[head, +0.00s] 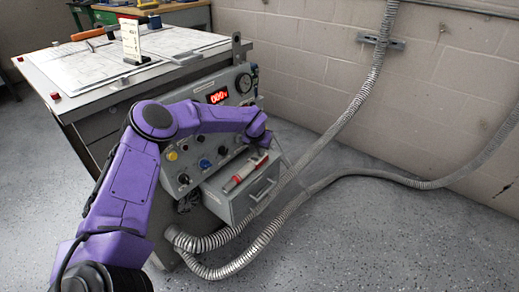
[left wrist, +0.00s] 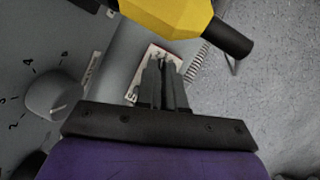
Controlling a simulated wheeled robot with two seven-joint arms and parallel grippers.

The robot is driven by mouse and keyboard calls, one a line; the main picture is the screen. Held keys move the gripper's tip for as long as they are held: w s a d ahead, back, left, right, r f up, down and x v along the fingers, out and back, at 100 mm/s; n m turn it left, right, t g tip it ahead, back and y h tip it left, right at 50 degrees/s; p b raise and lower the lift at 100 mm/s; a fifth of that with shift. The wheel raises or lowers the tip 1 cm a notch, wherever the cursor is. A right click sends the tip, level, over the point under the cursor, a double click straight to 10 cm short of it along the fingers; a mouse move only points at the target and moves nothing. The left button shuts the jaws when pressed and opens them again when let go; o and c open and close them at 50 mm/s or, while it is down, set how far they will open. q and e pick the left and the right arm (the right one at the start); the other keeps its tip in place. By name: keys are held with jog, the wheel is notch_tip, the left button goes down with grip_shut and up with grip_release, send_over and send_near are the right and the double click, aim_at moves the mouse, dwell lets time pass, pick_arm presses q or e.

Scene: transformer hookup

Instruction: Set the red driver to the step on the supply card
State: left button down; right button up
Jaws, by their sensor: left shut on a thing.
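The red driver (head: 240,178), with a pale band, lies slanted over the grey drawer box on the front of the cabinet. My left gripper (head: 262,148) reaches the driver's upper right end. In the left wrist view its fingers (left wrist: 165,88) are closed, and what is between them is mostly hidden. A white label with a red edge and digits (left wrist: 155,66) shows just behind the fingers. A white card (head: 131,42), probably the supply card, stands on the table; its writing is too small to read surely. My right gripper is out of view.
A numbered grey knob (left wrist: 54,97) is left of the fingers. A yellow body with a black end (left wrist: 170,15) is above them. Metal hoses (head: 330,178) run beside the cabinet.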

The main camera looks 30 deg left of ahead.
pick_arm(q)
jog(key=c, duration=1.2)
grip_release()
jog(key=shift+o, duration=0.2)
jog(key=p+v, duration=0.2)
jog(key=v, duration=0.8)
jog(key=shift+r, duration=0.2)
jog(key=shift+s, duration=0.1)
jog(key=shift+c, duration=0.4)
